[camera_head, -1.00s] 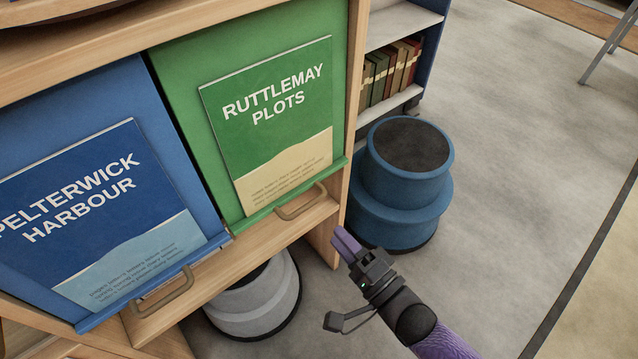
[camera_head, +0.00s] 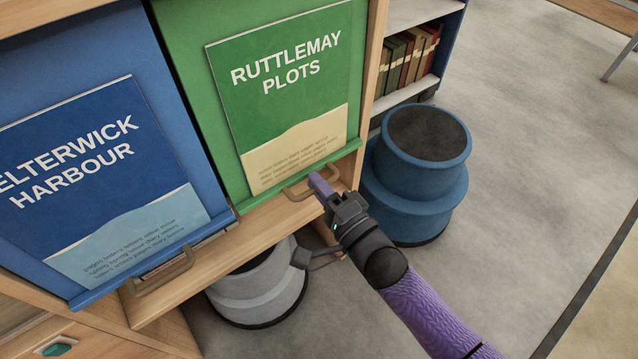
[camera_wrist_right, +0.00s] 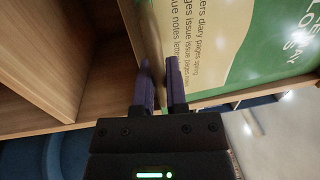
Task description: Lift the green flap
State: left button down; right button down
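The green flap (camera_head: 180,60) hangs closed in the wooden unit, carrying a "RUTTLEMAY PLOTS" booklet (camera_head: 285,95). A tan bar handle (camera_head: 296,195) sits at its lower edge. My right gripper (camera_head: 318,182) is at the right end of this handle; the head view does not settle whether it touches. In the right wrist view my fingers (camera_wrist_right: 160,82) stand apart with a narrow gap, in front of the flap's lower part (camera_wrist_right: 210,92). I cannot make out the handle between them. My left gripper is out of view.
A blue flap (camera_head: 75,50) with its own handle (camera_head: 160,275) is on the left. A blue step stool (camera_head: 415,180) stands right of the unit, and a grey stool (camera_head: 262,290) is below it. Open floor (camera_head: 540,150) lies to the right.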

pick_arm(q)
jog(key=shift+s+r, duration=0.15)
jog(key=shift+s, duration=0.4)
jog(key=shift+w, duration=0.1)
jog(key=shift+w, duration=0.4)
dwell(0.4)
